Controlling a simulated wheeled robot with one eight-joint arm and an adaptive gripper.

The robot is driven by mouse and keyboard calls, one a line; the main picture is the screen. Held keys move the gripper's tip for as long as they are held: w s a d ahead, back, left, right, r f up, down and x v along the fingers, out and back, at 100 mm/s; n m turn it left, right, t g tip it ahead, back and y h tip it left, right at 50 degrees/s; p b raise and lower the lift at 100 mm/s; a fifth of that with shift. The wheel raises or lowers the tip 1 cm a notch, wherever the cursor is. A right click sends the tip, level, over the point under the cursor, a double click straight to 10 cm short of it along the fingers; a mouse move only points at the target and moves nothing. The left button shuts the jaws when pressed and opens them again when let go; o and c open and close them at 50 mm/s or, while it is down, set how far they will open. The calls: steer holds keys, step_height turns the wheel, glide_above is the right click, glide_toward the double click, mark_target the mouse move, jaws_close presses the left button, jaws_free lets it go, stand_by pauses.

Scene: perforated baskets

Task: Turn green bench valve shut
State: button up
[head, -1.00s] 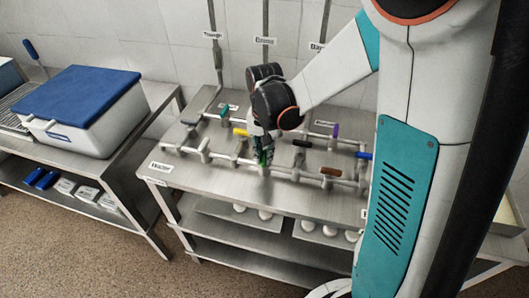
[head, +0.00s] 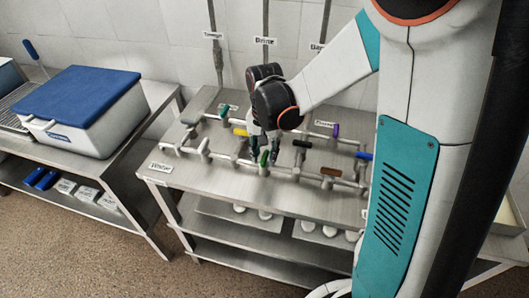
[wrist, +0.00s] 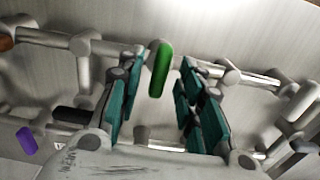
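The green valve handle (head: 264,158) is on the front pipe of the steel bench, a little left of the bench's middle. In the wrist view the green handle (wrist: 160,70) lies across the pipe, roughly square to it. My gripper (head: 264,146) is just behind and above the handle in the head view. In the wrist view my gripper (wrist: 157,95) is open, with one teal finger on each side of the handle. Gaps show between the handle and both fingers. Nothing is held.
Yellow (head: 240,132), brown (head: 331,171), black (head: 301,143), purple (head: 336,130) and blue (head: 364,155) handles surround it on the same pipework. Labelled vertical pipes rise behind the bench. A blue-lidded box (head: 92,105) stands on the left table.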

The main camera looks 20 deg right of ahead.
mark_target(265, 156)
step_height(265, 156, up, 12)
stand_by(0.7)
stand_by(0.4)
